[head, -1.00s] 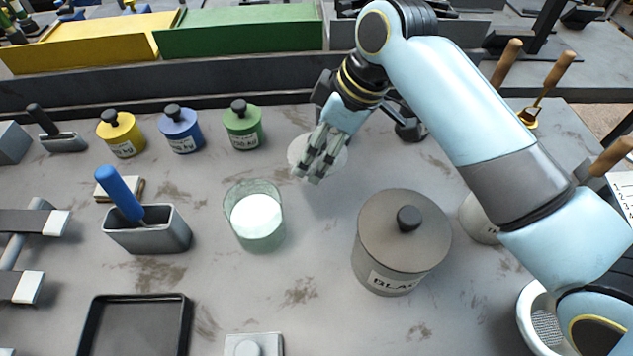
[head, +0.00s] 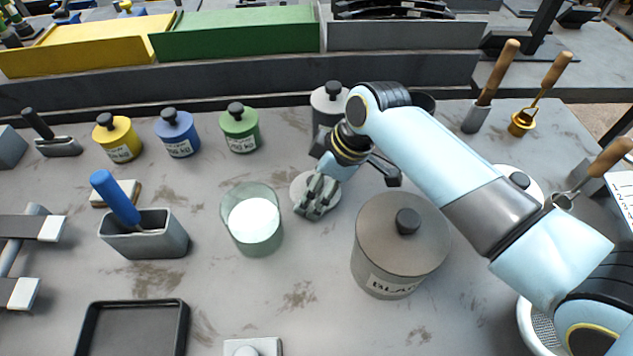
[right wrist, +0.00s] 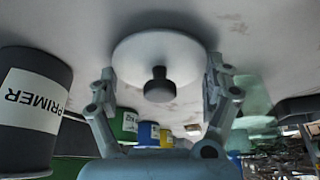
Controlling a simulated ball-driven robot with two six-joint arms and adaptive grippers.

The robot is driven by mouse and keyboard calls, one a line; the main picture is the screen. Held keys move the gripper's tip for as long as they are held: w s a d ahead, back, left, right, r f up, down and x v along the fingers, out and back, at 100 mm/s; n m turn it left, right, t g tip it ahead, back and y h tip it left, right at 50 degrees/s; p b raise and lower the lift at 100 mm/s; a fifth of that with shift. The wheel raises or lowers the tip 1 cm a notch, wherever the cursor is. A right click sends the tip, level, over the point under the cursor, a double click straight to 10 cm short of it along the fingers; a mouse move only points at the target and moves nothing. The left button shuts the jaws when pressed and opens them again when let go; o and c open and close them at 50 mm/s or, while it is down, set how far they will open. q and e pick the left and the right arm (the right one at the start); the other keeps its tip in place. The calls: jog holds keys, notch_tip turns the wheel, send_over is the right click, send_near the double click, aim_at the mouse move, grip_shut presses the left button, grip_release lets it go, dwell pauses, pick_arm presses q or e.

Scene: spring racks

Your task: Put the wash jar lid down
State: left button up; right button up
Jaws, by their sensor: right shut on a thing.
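The wash jar lid is a pale round disc with a dark knob in the middle. In the right wrist view the lid (right wrist: 135,50) lies between the two fingers of my right gripper (right wrist: 161,85), which are shut on its rim. In the head view the lid (head: 299,186) is partly hidden by the gripper (head: 316,200), very low over or on the bench; I cannot tell if it touches. An open glass jar with white contents (head: 252,222) stands left of the lid. My left gripper is not in view.
A large grey lidded jar (head: 378,240) stands close, in front and to the right. A grey primer jar (right wrist: 30,100) is near the gripper. Green (head: 240,130), blue (head: 179,135) and yellow (head: 118,142) jars stand behind to the left.

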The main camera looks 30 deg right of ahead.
jog(key=o, duration=1)
jog(key=shift+f, duration=0.1)
jog(key=shift+p+v, duration=0.3)
jog(key=shift+v, duration=5.8)
